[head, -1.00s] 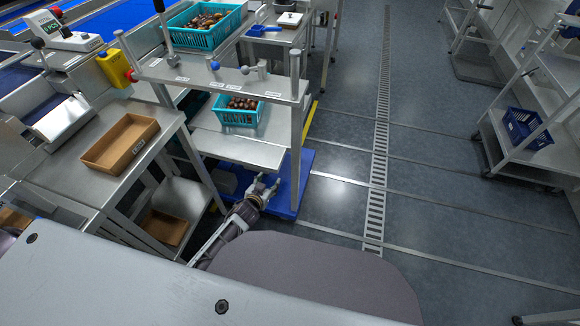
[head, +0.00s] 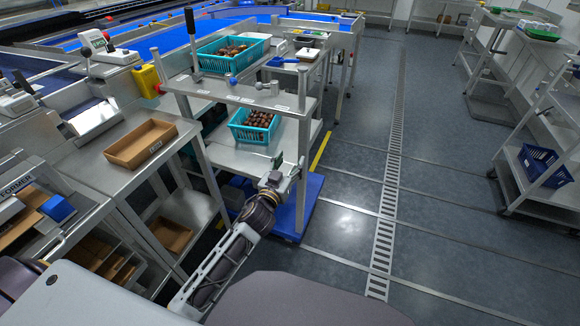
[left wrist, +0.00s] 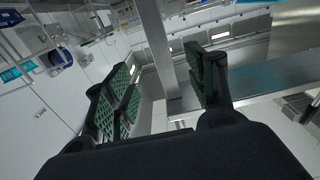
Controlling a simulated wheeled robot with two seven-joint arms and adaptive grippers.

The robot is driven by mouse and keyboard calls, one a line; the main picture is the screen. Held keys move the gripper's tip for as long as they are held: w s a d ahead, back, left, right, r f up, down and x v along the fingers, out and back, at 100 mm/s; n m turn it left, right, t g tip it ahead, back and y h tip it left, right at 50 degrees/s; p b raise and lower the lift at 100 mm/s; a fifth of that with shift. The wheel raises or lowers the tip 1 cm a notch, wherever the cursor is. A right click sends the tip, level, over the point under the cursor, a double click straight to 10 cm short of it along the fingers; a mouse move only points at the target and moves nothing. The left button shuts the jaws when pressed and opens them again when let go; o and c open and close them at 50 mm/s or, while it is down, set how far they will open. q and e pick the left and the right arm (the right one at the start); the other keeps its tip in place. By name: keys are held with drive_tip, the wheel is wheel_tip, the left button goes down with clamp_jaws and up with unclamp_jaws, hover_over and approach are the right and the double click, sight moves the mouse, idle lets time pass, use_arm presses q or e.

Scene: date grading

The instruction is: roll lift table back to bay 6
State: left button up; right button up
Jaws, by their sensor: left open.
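The lift table appears to be the steel unit with a blue base (head: 312,196), an upper shelf (head: 215,92) with upright posts, and a lower shelf (head: 226,157). A teal crate of dates (head: 254,125) sits on the lower shelf and another teal crate (head: 233,52) stands on or behind the top. My left gripper (head: 280,166) is open at the lower shelf's near right corner, close to the front post. In the left wrist view, the open fingers (left wrist: 165,88) show a steel post (left wrist: 156,40) between or beyond them; contact cannot be told. My right gripper is not in view.
A steel bench with a brown tray (head: 141,143) stands on the left. A yellow floor line (head: 321,152) runs beside the unit. The floor to the right, with a drain grate (head: 388,215), is clear. A trolley with a dark blue crate (head: 542,165) stands at the far right.

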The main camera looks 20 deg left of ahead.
sight(302, 142)
use_arm(q)
drive_tip(key=shift+w, duration=0.15)
drive_tip(key=shift+w+d, duration=0.15)
drive_tip(key=shift+w, duration=1.4)
drive_tip(key=shift+w+d, duration=0.1)
drive_tip(key=shift+w, duration=1.4)
drive_tip(key=shift+w+d, duration=0.1)
drive_tip(key=shift+w, duration=1.75)
drive_tip(key=shift+w+d+b, duration=0.15)
drive_tip(key=shift+w+b, duration=0.2)
drive_tip(key=shift+w, duration=1.45)
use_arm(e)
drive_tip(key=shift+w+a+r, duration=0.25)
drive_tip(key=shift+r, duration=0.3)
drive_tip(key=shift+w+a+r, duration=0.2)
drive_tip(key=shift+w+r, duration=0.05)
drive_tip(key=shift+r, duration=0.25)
